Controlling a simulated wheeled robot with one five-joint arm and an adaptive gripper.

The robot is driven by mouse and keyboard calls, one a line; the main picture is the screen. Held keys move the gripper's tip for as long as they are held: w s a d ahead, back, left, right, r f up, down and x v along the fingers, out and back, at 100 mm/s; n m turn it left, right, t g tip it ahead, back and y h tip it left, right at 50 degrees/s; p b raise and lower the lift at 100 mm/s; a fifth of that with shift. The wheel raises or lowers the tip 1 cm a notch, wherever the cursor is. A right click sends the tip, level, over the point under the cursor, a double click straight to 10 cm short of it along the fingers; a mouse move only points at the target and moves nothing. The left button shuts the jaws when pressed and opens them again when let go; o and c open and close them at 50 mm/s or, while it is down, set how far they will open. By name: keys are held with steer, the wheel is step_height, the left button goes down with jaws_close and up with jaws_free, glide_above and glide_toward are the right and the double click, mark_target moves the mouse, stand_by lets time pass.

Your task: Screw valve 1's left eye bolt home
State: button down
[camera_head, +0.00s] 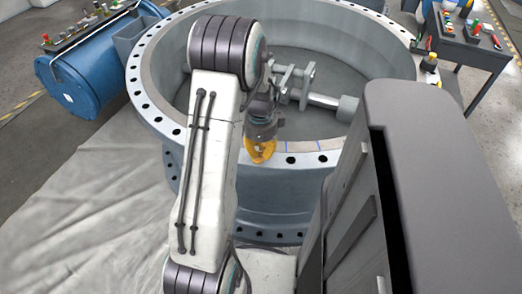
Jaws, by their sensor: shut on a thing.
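The large grey valve body (147,80) is a round ring with a row of dark bolt holes in its top flange. A yellow eye bolt (261,153) stands at the near part of the flange. My gripper (262,138) points down and is shut on the eye bolt from above. The eye bolt's shank and the hole under it are hidden, so I cannot tell how deep it sits. Pencil-like blue marks show on the pale flange section right of it.
A shaft with bracket plates (293,82) lies inside the ring. A yellow-and-black item (430,64) sits by the right rim. A pale sheet (85,215) covers the floor at left.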

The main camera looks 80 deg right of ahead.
mark_target(261, 144)
stand_by(0.4)
steer(key=c, duration=1.1)
jaws_free()
steer(key=shift+r, duration=0.1)
step_height(261, 144, up, 12)
steer(key=shift+f, duration=0.1)
stand_by(0.4)
